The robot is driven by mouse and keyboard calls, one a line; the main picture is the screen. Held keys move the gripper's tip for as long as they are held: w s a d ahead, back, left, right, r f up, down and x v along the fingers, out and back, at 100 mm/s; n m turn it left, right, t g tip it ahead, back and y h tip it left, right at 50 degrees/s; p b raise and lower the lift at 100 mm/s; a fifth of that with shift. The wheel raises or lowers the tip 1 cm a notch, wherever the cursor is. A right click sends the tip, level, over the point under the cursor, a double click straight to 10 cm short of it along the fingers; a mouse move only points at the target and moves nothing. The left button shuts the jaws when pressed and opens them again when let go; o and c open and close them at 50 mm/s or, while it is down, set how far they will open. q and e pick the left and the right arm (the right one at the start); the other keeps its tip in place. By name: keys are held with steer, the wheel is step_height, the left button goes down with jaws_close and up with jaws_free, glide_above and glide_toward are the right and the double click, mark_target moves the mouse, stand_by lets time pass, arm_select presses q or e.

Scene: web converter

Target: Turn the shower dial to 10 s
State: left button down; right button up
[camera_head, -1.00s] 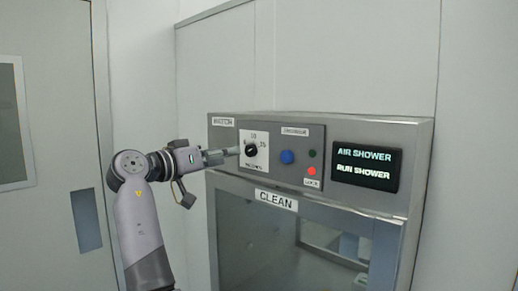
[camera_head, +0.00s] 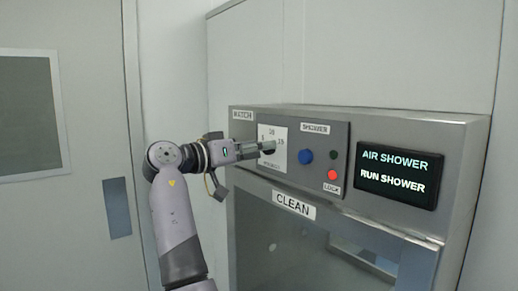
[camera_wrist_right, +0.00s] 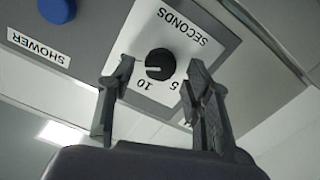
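The black shower dial (camera_wrist_right: 160,64) sits on a white plate (camera_wrist_right: 181,35) marked SECONDS, upside down in the right wrist view. The 5 and 10 show beside the dial there; a pale mark on its face points roughly left, off the 10. My right gripper (camera_wrist_right: 159,66) is open, with one finger on each side of the dial and visible gaps. In the head view the right gripper (camera_head: 266,147) reaches the white plate (camera_head: 281,160) from the left and hides most of the dial. My left gripper is not in view.
Right of the plate are a blue button (camera_head: 306,157), a small dark green light (camera_head: 333,155) and a lit red one (camera_head: 333,175). A black screen (camera_head: 397,174) reads AIR SHOWER, RUN SHOWER. A glass-fronted door labelled CLEAN (camera_head: 293,205) is below.

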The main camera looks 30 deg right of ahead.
steer(key=shift+d, duration=0.15)
steer(key=c, duration=0.4)
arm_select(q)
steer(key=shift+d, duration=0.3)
arm_select(e)
jaws_close()
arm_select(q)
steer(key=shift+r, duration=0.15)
arm_select(e)
steer(key=shift+n, duration=0.4)
arm_select(q)
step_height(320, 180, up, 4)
steer(key=p, duration=0.3)
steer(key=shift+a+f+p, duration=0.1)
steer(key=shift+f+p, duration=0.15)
steer(key=shift+p, duration=0.1)
arm_select(e)
steer(key=n, duration=1.1)
steer(key=shift+w+f, duration=0.1)
steer(key=o, duration=0.5)
jaws_free()
